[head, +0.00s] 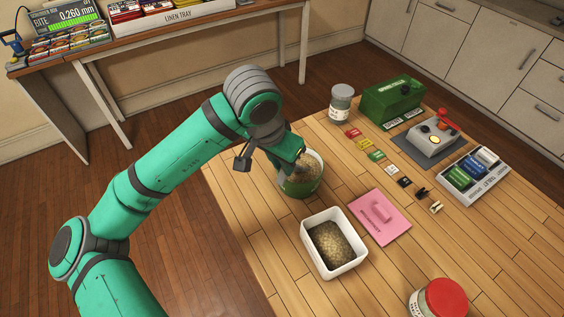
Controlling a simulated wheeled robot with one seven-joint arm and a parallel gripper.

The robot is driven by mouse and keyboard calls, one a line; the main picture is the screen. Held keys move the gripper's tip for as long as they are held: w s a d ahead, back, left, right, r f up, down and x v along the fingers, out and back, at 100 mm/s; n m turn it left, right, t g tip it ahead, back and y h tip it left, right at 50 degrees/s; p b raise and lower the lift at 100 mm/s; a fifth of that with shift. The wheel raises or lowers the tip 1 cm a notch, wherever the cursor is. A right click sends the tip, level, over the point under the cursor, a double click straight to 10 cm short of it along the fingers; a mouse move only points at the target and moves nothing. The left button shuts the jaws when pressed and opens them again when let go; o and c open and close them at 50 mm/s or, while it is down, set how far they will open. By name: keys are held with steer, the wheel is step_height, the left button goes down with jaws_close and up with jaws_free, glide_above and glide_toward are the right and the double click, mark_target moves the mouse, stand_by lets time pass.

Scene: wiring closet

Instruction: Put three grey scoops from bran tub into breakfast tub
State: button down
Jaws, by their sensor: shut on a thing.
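My gripper (292,153) is at the green tub (301,188), over its back left rim. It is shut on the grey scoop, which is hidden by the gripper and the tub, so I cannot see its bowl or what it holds. The green tub is round with a pale rim and holds light brown flakes. I cannot read which tub is labelled bran or breakfast.
A grey-lidded jar (341,103), green box (392,102), grey device (432,137), divided tray (474,178) and several small coloured tags (364,144) stand behind. A red-lidded jar (443,297) is at front right.

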stand_by(0.4)
step_height(320, 180, up, 9)
stand_by(2.6)
steer(key=shift+s, duration=0.1)
stand_by(1.2)
